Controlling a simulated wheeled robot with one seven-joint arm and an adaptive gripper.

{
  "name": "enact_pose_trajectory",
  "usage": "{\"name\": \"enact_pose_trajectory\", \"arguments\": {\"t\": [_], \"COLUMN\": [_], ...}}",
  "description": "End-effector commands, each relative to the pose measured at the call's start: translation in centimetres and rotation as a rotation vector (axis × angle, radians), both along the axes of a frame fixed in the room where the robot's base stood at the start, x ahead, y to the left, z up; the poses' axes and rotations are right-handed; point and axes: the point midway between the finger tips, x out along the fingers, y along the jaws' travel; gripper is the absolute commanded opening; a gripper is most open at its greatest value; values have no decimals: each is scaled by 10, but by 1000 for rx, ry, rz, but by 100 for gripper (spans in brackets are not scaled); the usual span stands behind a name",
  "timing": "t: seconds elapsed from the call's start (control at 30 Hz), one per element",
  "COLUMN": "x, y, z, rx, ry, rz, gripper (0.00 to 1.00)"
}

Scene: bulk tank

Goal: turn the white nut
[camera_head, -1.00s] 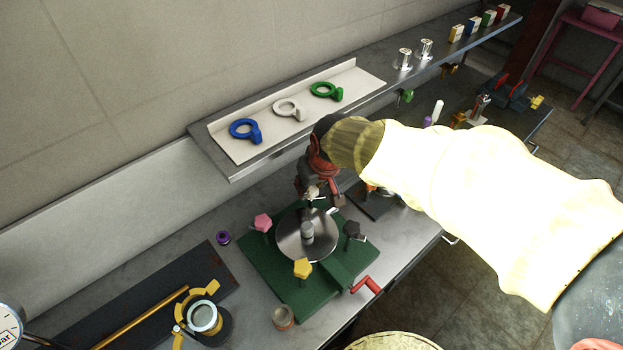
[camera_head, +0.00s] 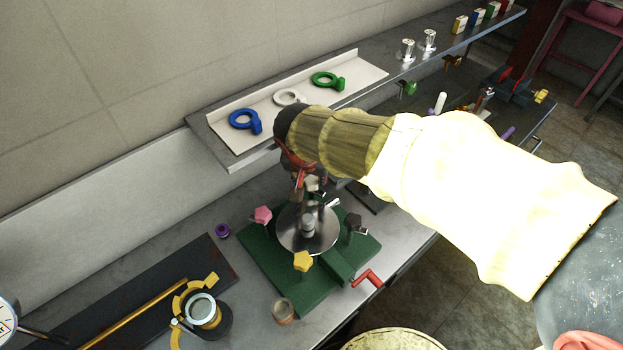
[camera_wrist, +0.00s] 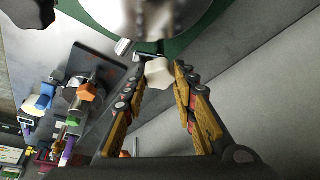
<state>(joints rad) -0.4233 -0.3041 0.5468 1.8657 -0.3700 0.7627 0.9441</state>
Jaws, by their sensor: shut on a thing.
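The white nut (camera_wrist: 158,72) is a star-shaped knob at the edge of the round steel lid (camera_head: 295,237). In the wrist view it sits between the two fingertips of my gripper (camera_wrist: 160,76), which is shut on it. In the head view, my gripper (camera_head: 314,190) reaches down at the far side of the lid and mostly hides the white nut. A pink nut (camera_head: 262,215), a yellow nut (camera_head: 303,262) and a black nut (camera_head: 353,221) stand around the lid on the green base (camera_head: 262,262).
A shelf (camera_head: 225,157) behind holds a tray with a blue ring wrench (camera_head: 243,121), a white one (camera_head: 288,97), partly behind my arm, and a green one (camera_head: 327,80). A red crank handle (camera_head: 368,278) sticks out at the right. A small cup (camera_head: 283,311) stands in front.

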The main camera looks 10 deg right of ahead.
Motion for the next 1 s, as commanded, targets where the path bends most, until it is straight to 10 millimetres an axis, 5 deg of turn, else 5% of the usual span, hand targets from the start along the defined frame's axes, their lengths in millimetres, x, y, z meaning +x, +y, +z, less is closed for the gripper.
{"name": "enact_pose_trajectory", "arguments": {"t": [0.4, 0.43, 0.73, 1.0], "x": [-1, -1, 0, 0], "y": [0, 0, 0, 0], "z": [-1, -1, 0, 0], "rx": [0, 0, 0, 0], "ry": [2, 2, 1, 1], "rz": [-8, -8, -8, -8], "gripper": [2, 28, 45, 46]}}
